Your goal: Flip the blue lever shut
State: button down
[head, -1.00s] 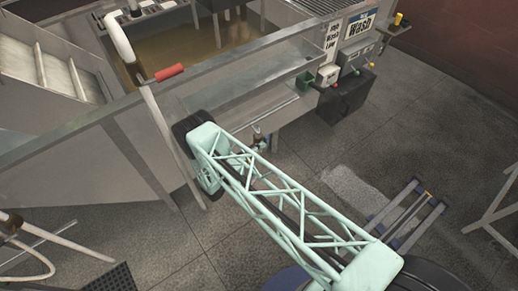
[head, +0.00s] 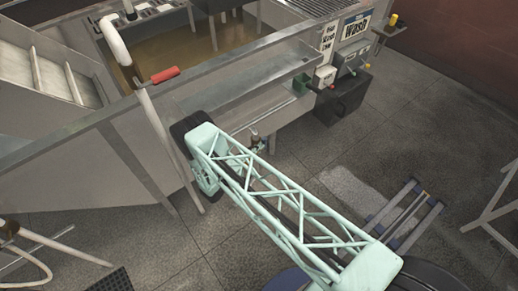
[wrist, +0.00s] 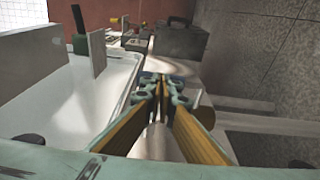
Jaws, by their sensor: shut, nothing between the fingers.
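My gripper (wrist: 162,90) is at the middle of the wrist view. Its two fingers meet at the tips, shut, with nothing visible between them. A pale ledge or tray (wrist: 92,110) lies just left of the fingers. In the head view my gripper is hidden behind my pale green arm. A small valve-like fitting (head: 255,139) shows just beyond the arm, under the tank's edge. It is too small and partly covered for me to tell a blue lever on it. I cannot make out a blue lever clearly in the wrist view either.
The metal tank (head: 220,85) fills the back. A dark box (head: 343,97) sits below the Wash sign (head: 355,27). The floor (head: 330,150) right of the arm is mostly open.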

aim_at(265, 144)
jog(key=shift+w+d+r, duration=0.15)
jog(key=shift+w+d, duration=0.05)
jog(key=shift+s+d+r+b+x, duration=0.1)
jog(key=shift+b+x, duration=0.3)
jog(key=shift+x, duration=0.35)
jog(key=shift+s+d+r+b+x, duration=0.15)
jog(key=shift+b+x, duration=0.25)
jog(key=shift+x, duration=0.35)
jog(key=shift+s+d+b+x, duration=0.1)
jog(key=shift+b+x, duration=0.3)
jog(key=shift+x, duration=0.35)
jog(key=shift+w+d+f+b, duration=0.4)
jog(key=shift+w+d+b, duration=0.25)
jog(key=shift+d, duration=0.15)
jog(key=shift+w+d+f+b, duration=0.4)
jog(key=shift+w+d+b, duration=0.2)
jog(key=shift+d, duration=0.2)
jog(key=v, duration=1.2)
